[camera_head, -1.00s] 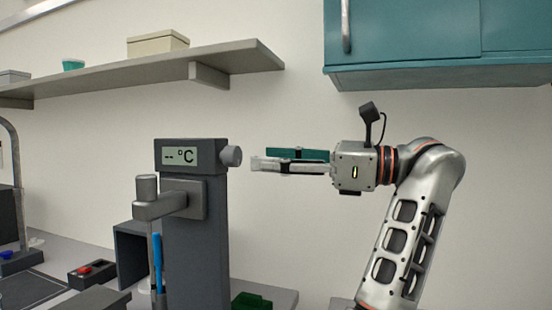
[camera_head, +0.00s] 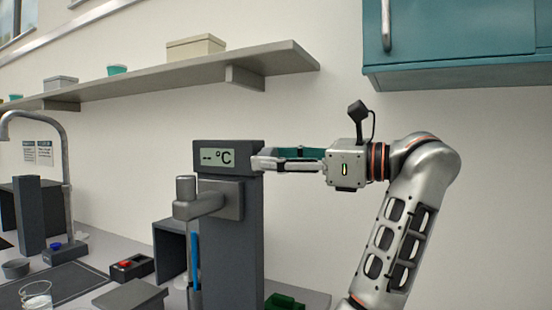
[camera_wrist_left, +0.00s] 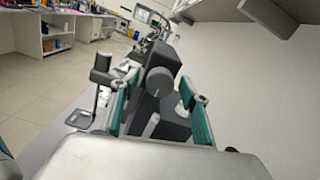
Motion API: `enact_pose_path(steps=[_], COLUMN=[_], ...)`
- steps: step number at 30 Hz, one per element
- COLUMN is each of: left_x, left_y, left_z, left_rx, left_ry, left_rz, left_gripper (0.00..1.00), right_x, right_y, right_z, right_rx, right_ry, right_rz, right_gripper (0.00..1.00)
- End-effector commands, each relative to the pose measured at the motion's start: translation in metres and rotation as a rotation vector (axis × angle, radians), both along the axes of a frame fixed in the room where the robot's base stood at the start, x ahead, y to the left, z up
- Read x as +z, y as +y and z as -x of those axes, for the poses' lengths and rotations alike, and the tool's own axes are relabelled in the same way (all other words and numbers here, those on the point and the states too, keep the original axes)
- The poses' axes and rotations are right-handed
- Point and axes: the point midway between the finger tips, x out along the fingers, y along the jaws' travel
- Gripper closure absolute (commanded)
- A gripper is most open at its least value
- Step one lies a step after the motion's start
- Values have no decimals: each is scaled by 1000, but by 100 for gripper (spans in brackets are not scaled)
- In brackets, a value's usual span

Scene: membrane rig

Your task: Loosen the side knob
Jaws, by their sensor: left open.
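The dark grey rig column (camera_head: 232,250) carries a display (camera_head: 218,158) reading "-- °C". The side knob is hidden behind my gripper fingers in the head view. In the left wrist view the round grey knob (camera_wrist_left: 159,81) faces the camera, between the two fingers. My left gripper (camera_head: 265,161) reaches in level from the right, its fingertips beside the display head. It is open, with teal-padded fingers (camera_wrist_left: 159,88) on either side of the knob, and gaps show between pads and knob. Whether a tip touches the column is unclear. My right gripper is not in view.
A grey clamp arm (camera_head: 205,204) sticks out from the column's front, with a blue rod (camera_head: 195,262) below. A shelf (camera_head: 180,78) and a teal cabinet (camera_head: 450,75) hang above. A green object (camera_head: 284,301) sits low beside the column. The wall side is clear.

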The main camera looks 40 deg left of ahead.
Motion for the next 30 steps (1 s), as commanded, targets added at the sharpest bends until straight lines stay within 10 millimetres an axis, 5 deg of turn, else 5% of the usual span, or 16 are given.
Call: enact_pose_path(steps=[2,6,20,30], left_x=[0,0,0,-1], left_y=[0,0,0,0], left_z=[0,0,0,0], left_rx=[0,0,0,1], left_ry=[0,0,-64,-311], left_rz=[0,0,-20,-98], left_gripper=[57,93,93,93], right_x=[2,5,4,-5], right_y=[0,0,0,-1], right_z=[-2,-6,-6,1], right_rx=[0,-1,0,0], right_ry=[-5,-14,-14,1], right_rz=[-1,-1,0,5], right_gripper=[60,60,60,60])
